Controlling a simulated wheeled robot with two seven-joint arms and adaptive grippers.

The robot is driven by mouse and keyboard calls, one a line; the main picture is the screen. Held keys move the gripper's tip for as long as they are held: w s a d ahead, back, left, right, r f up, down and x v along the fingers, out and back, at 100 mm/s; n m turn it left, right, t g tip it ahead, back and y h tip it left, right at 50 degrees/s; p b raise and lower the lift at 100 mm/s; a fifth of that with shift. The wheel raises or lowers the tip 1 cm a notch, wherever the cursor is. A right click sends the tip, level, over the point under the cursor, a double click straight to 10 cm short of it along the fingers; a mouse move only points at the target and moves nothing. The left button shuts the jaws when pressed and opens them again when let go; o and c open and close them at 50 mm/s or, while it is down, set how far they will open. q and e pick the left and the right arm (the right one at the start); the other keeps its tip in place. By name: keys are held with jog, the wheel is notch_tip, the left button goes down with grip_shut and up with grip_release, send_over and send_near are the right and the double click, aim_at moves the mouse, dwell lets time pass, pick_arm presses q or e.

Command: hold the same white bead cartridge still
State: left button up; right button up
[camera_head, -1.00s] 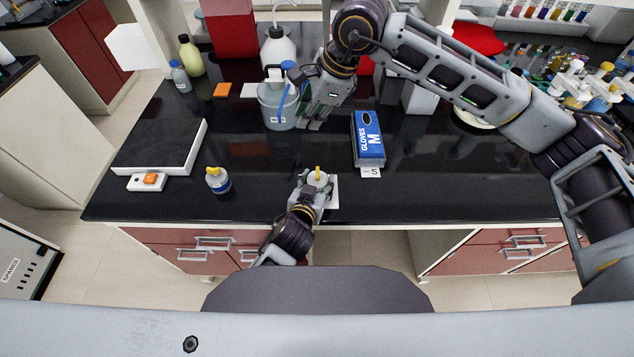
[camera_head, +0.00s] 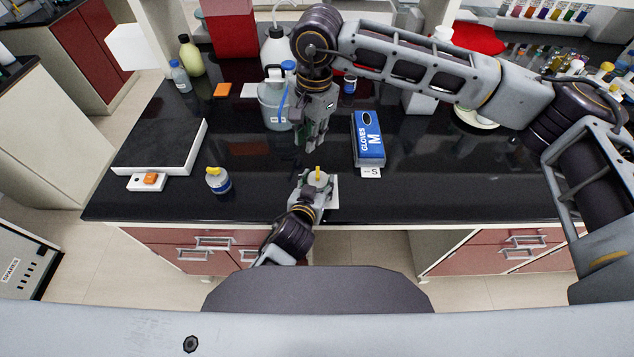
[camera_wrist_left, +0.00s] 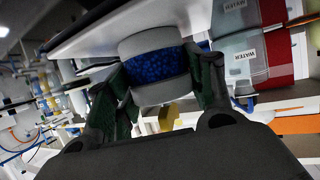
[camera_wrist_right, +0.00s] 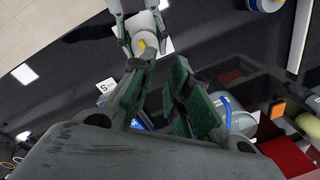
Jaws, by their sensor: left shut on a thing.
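My left gripper (camera_head: 315,180) is shut on a bead cartridge (camera_head: 319,176) near the bench's front edge. The cartridge looks upright, with a pale body and a yellow tip. In the left wrist view the held cartridge (camera_wrist_left: 155,68) shows a band of dark blue beads between pale ends. A white card (camera_head: 333,192) lies beneath; I cannot tell whether the cartridge touches it. My right gripper (camera_head: 311,145) points down above the bench, beyond the left one. In the right wrist view its green-padded fingers are apart and empty. The left gripper and cartridge (camera_wrist_right: 146,40) also show there.
A second cartridge (camera_head: 217,181) with a blue band and yellow top stands to the left. A blue glove box (camera_head: 369,140) stands right of the right gripper, and a water beaker (camera_head: 272,108) stands behind it. A white-sided tray (camera_head: 190,155) lies at left. Bench right of the gloves is clear.

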aim_at(318, 173)
jog(key=n, duration=0.2)
jog(key=d+n, duration=0.1)
jog(key=n, duration=0.5)
jog(key=shift+s+d+f+g+h, duration=0.15)
jog(key=shift+s+d+g+h, duration=0.15)
jog(key=shift+d+h, duration=0.1)
jog(key=shift+f, duration=6)
grip_shut()
